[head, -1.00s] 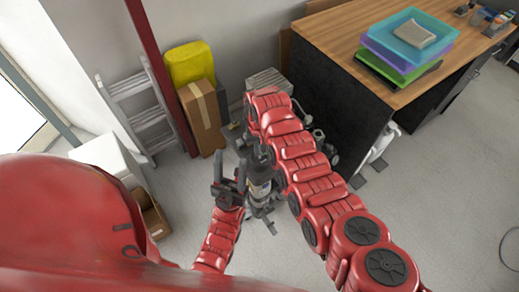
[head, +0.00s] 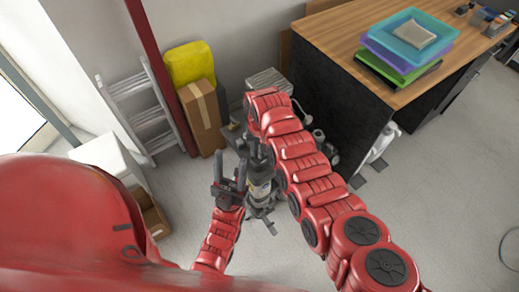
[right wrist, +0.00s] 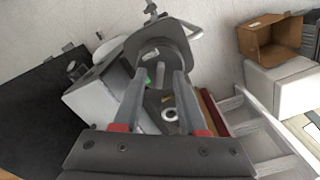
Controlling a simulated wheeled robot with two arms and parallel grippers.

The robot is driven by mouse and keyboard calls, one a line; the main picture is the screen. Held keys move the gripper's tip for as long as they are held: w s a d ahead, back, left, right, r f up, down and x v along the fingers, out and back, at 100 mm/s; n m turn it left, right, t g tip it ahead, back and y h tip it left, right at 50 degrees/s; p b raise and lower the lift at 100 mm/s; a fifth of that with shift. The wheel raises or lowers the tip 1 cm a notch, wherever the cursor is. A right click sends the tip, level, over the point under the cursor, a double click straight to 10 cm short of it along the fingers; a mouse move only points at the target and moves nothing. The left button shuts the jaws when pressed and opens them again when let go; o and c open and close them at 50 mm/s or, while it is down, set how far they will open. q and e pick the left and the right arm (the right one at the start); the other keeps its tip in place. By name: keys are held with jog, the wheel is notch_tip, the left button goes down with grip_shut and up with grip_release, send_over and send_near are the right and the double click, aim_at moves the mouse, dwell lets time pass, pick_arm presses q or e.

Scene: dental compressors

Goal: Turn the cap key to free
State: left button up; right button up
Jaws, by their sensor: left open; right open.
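A dark cylindrical unit with a pale label (head: 260,189) stands on the floor in the head view, between my two arms. My left gripper (head: 229,172) is open and empty, just left of this unit, fingers pointing away from me. My right arm reaches over the equipment, and its gripper is mostly hidden in the head view. In the right wrist view my right gripper (right wrist: 159,74) is open, its two grey fingers above a dark plate with a pale ring (right wrist: 170,115) and a small yellowish part (right wrist: 167,99). I cannot tell which part is the cap key.
A wooden-topped desk (head: 340,35) with stacked trays (head: 404,45) stands at the right. The floor at the lower right is clear.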

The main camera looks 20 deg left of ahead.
notch_tip(320, 180, up, 18)
jog(key=shift+f, duration=0.25)
dwell(0.4)
